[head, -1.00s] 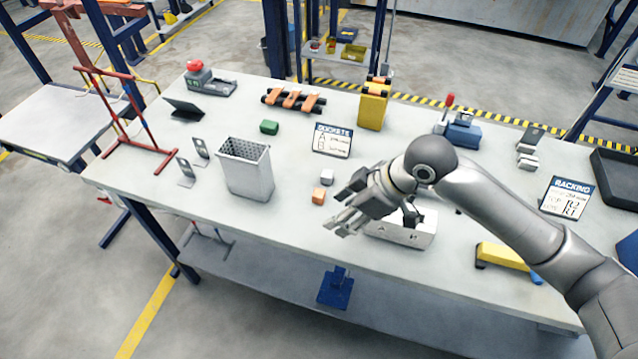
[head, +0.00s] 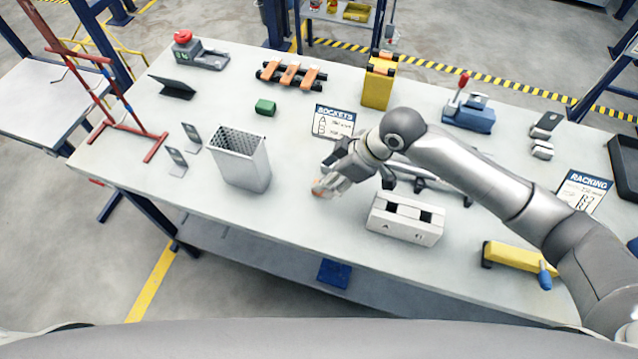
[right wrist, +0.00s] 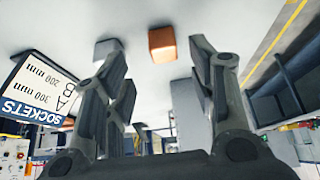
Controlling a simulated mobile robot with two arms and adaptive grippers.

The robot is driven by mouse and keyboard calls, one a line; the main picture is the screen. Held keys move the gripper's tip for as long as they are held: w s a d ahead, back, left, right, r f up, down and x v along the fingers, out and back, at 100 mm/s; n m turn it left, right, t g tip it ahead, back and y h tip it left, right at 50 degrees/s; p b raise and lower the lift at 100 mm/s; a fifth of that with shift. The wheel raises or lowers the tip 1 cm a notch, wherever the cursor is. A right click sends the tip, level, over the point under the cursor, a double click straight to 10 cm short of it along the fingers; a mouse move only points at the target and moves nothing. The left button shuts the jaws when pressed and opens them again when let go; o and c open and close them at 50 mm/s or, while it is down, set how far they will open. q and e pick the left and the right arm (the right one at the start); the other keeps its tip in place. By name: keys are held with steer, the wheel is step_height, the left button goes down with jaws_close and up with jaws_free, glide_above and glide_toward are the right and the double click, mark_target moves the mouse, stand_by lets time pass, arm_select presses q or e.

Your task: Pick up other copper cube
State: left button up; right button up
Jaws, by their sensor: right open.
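The copper cube (right wrist: 162,44) shows in the right wrist view, between the spread fingers of my right gripper (right wrist: 158,58) and beyond their tips. A grey cube (right wrist: 106,47) sits to its left, partly behind the left finger. In the head view my open right gripper (head: 323,188) is low over the table, and only a little of the copper cube shows at its fingertips. The grey cube is hidden there behind the hand. I cannot tell whether the fingers touch the copper cube. My left gripper is not in view.
A perforated metal bin (head: 241,165) stands left of the hand. A pale slotted block (head: 405,220) marked A and B lies to its right. The SOCKETS sign (head: 334,121) stands behind the hand, and a green block (head: 265,107) lies farther back. The table's front is mostly clear.

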steer(key=x, duration=0.2)
steer(key=p+x, duration=0.1)
steer(key=x, duration=0.1)
steer(key=shift+s, duration=0.3)
steer(key=shift+c, duration=1.3)
steer(key=c, duration=0.5)
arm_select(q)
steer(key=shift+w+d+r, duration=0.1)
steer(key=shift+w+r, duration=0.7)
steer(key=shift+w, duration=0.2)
arm_select(e)
jaws_close()
